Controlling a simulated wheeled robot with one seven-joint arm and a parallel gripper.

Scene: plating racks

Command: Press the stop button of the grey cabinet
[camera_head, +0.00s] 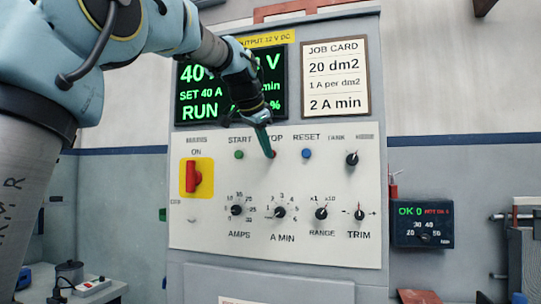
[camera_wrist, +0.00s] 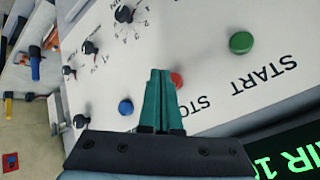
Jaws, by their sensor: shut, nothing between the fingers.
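The grey cabinet (camera_head: 285,277) stands in front of me with a pale control panel. My gripper (camera_head: 270,155) is shut and empty, its green fingers pointing at the panel beside the STOP label. The red stop button (camera_wrist: 177,80) shows partly behind the fingertips in the wrist view (camera_wrist: 160,72). In the head view the fingers cover most of the button, and I cannot tell whether they touch it. The green start button (camera_head: 239,154) is to its left and the blue reset button (camera_head: 306,154) to its right. The display (camera_head: 191,94) reads RUN, partly hidden by my arm.
A red switch on a yellow plate (camera_head: 185,163) is at the panel's left. Several black knobs, including the amps knob (camera_head: 236,210), sit below the buttons. A job card (camera_head: 335,105) is above. A small dark meter box (camera_head: 422,237) hangs at the right.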

